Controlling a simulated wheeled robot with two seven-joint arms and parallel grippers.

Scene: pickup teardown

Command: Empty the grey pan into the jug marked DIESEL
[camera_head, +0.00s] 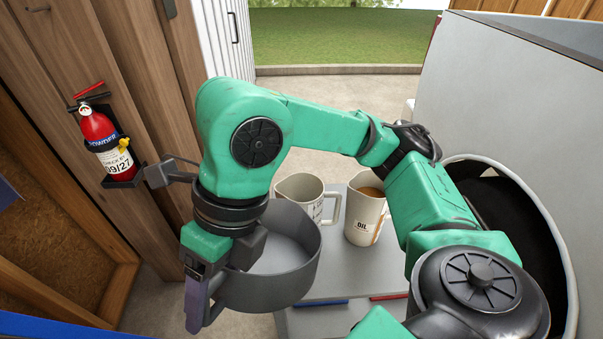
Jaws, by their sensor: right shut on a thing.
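My right gripper (208,285) is shut on the grey pan (285,285) at its left side. The pan is round, with its open side up, and is held in front of the jugs near the left of the grey table top. My arm hides part of its inside, and I cannot tell whether it holds liquid. A cream jug (302,186) stands behind the pan; its marking is partly hidden and unreadable, and it looks empty from here. To its right stands a cream jug marked OIL (363,212), with brown liquid in it. My left gripper is not in view.
The grey table (340,262) has bare room in front of the OIL jug. A red fire extinguisher (103,142) hangs on the wooden wall at the left. A large grey panel (510,110) and a dark round opening (500,215) are at the right.

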